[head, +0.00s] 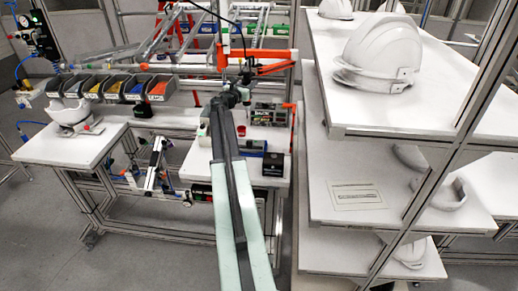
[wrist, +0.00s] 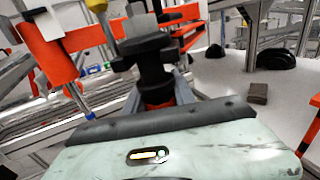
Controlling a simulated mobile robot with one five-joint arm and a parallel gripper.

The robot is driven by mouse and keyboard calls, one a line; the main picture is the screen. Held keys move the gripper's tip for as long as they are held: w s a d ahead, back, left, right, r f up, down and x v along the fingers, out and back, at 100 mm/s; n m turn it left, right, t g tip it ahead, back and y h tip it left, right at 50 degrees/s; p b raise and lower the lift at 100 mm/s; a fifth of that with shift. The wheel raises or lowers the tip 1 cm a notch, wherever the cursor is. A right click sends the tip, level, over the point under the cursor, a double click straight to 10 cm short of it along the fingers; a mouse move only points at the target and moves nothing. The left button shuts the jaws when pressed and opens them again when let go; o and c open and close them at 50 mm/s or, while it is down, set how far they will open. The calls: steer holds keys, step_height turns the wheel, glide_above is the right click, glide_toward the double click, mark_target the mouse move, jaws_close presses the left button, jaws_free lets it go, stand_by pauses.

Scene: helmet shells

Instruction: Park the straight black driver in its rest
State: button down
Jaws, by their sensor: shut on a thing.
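My gripper (head: 238,88) is at the far end of my outstretched arm, above the right part of the workbench. It is shut on a slim dark thing (head: 247,74), which looks like the straight black driver; its outline merges with the dark wrist. A small black block (head: 273,164) sits at the bench's front right corner, below and to the right of my gripper. I cannot tell whether it is the driver's rest.
An orange jointed arm (head: 268,54) crosses just behind my gripper. Parts bins (head: 112,86) line the bench back at left, with a white helmet shell (head: 70,114) nearby. A shelf rack (head: 335,132) with white helmets (head: 380,55) stands close on the right.

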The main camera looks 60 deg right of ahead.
step_height(320, 180, up, 7)
steer(key=p, duration=0.6)
steer(key=shift+p, duration=0.3)
steer(key=shift+f, duration=0.25)
steer(key=shift+s+a, duration=0.1)
steer(key=shift+s, duration=0.05)
steer(key=s+a, duration=0.4)
steer(key=s, duration=0.4)
steer(key=shift+s+a, duration=0.15)
steer(key=shift+s, duration=0.2)
steer(key=s+a, duration=0.4)
steer(key=s, duration=0.5)
steer(key=shift+a, duration=0.25)
